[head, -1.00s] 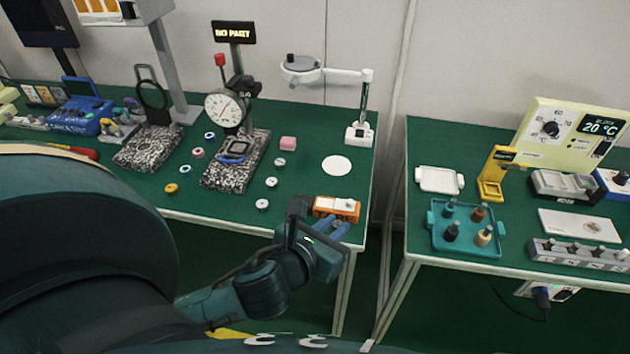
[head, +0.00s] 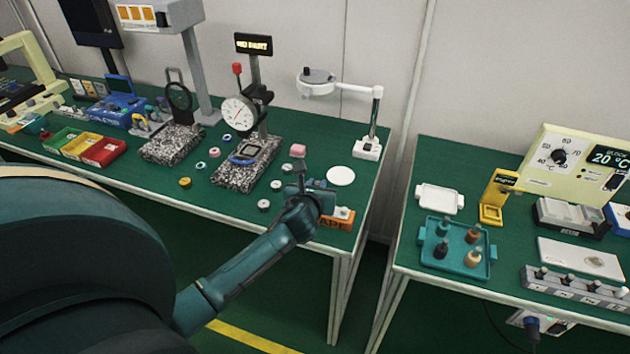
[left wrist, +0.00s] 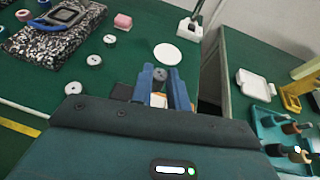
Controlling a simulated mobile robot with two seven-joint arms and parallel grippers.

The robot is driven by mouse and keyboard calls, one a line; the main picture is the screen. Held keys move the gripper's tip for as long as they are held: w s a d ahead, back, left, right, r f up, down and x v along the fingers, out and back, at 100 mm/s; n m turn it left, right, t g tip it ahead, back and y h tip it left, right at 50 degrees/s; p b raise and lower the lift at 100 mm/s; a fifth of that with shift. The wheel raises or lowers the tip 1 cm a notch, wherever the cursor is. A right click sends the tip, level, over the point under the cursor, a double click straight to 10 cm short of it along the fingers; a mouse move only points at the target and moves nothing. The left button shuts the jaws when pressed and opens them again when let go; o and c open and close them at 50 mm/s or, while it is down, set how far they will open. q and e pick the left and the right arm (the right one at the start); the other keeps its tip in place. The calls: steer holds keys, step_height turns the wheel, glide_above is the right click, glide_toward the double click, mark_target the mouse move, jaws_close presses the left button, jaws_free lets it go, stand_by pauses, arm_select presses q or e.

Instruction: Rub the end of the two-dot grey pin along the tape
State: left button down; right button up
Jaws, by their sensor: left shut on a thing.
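My left gripper (head: 318,200) is at the front right corner of the left table, over the orange block lettered TAPE (head: 339,224). In the left wrist view its two blue fingers (left wrist: 163,88) are shut on a grey pin (left wrist: 160,74), whose round end shows between the fingertips. I cannot tell whether the pin touches the tape. My right gripper is not in view.
A dial gauge stand on a speckled base (head: 236,177) stands left of the gripper. Several small round pieces (head: 263,205) lie near it. A white disc (head: 341,176) lies behind. A gap separates the right table, which holds a teal tray (head: 430,262) with pegs.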

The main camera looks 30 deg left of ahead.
arm_select(q)
steer(key=shift+w+a+f+y, duration=0.2)
steer(key=shift+w+a+y, duration=0.1)
steer(key=shift+w+a, duration=0.15)
steer(key=shift+w+a+f, duration=0.2)
steer(key=shift+w+f, duration=0.05)
steer(key=shift+f, duration=0.05)
steer(key=shift+f+b, duration=0.55)
steer(key=shift+f, duration=0.6)
steer(key=shift+d+f+b, duration=0.1)
steer(key=shift+f+b, duration=0.45)
steer(key=shift+b, duration=0.05)
steer(key=shift+f+b, duration=0.5)
steer(key=shift+b, duration=0.15)
steer(key=shift+f, duration=0.1)
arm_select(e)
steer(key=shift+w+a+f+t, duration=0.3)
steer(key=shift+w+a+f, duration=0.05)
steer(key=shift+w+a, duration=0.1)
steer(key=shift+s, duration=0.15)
arm_select(q)
steer(key=shift+f, duration=0.15)
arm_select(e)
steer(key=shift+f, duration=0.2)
arm_select(q)
steer(key=shift+f+b, duration=0.35)
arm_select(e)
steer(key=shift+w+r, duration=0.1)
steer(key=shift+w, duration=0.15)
